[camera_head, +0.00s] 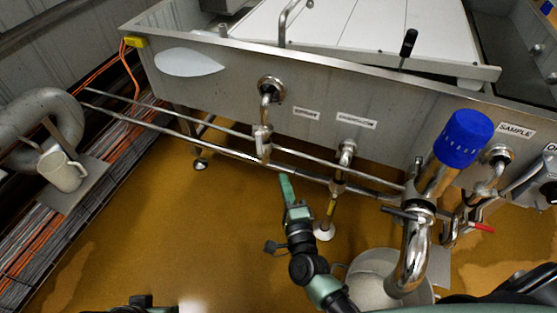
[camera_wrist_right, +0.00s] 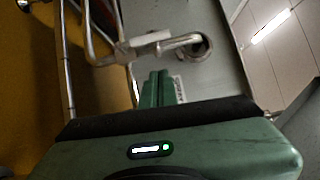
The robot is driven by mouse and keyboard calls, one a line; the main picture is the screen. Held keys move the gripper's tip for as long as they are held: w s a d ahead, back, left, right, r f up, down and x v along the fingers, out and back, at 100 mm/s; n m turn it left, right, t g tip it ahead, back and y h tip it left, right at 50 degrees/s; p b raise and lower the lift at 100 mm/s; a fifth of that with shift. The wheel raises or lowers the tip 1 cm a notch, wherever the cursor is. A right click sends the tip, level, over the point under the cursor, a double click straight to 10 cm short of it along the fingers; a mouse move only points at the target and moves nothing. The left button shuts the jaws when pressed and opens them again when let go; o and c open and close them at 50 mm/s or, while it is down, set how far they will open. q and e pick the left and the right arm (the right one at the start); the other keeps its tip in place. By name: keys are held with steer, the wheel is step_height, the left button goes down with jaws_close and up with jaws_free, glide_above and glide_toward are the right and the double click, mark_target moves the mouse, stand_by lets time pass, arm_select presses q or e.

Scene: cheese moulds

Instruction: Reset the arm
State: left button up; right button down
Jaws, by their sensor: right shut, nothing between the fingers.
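My right arm reaches up from the bottom middle of the head view. Its green gripper (camera_head: 285,182) is over the floor in front of the steel vat (camera_head: 215,82), below the vat's front wall. In the right wrist view the two green fingers (camera_wrist_right: 157,80) lie side by side, shut, with nothing seen between them. A steel outlet pipe (camera_wrist_right: 165,44) on the vat wall appears beyond the fingertips. My left gripper cannot be made out; only a dark part, probably mine, shows at the bottom edge of the head view.
Steel rails (camera_head: 225,147) run along the vat's front. A large pipe with a blue cap (camera_head: 463,137) stands right of my right arm, above a white bucket (camera_head: 372,275). Brown floor (camera_head: 165,225) is open left of the arm.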

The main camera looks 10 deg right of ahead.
steer(key=shift+s, duration=0.2)
